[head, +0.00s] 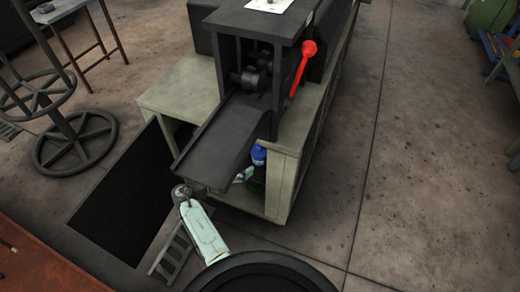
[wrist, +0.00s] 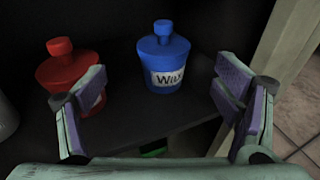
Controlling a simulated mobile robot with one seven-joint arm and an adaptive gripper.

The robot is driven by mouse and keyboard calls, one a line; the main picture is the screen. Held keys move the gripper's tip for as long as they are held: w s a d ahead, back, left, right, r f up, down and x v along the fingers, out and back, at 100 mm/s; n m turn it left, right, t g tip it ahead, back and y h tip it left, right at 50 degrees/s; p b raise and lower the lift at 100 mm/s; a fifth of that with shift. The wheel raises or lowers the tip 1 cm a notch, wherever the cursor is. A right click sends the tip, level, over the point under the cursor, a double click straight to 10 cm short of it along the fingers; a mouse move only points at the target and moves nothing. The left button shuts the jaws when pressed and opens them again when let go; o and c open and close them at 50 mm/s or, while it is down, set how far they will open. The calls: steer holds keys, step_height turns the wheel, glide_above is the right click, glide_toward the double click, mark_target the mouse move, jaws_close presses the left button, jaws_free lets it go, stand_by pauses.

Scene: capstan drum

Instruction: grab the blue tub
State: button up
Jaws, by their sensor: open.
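The blue tub (wrist: 165,62) is a round bottle with a blue cap and a white label reading "Wax". It stands upright on a dark shelf in the wrist view, ahead of my gripper (wrist: 160,105). My gripper is open, one finger to the left and one to the right, with nothing between the pads. The tub lies beyond the fingertips, between their lines and apart from them. In the head view the blue tub (head: 259,155) shows small inside the cabinet opening, partly hidden by the dark chute. My arm reaches in under that chute.
A red bottle (wrist: 72,75) stands left of the blue tub, close behind the left finger. A pale cabinet post (wrist: 288,50) rises at the right. A green item (wrist: 154,152) shows below the shelf edge. In the head view the dark chute (head: 222,140) overhangs the opening.

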mark_target(259, 150)
steer(key=b+x, duration=0.2)
steer(key=x, duration=0.2)
steer(key=shift+s+d+f, duration=0.1)
steer(key=shift+d+f, duration=0.05)
steer(key=shift+d, duration=0.15)
steer(key=shift+b+x, duration=0.3)
steer(key=shift+x, duration=0.45)
steer(key=b+x, duration=0.1)
steer(key=x, duration=0.2)
steer(key=b+x, duration=0.1)
steer(key=shift+w+d+r+b, duration=0.35)
steer(key=shift+r, duration=0.1)
steer(key=shift+c, duration=0.5)
steer(key=c, duration=1.4)
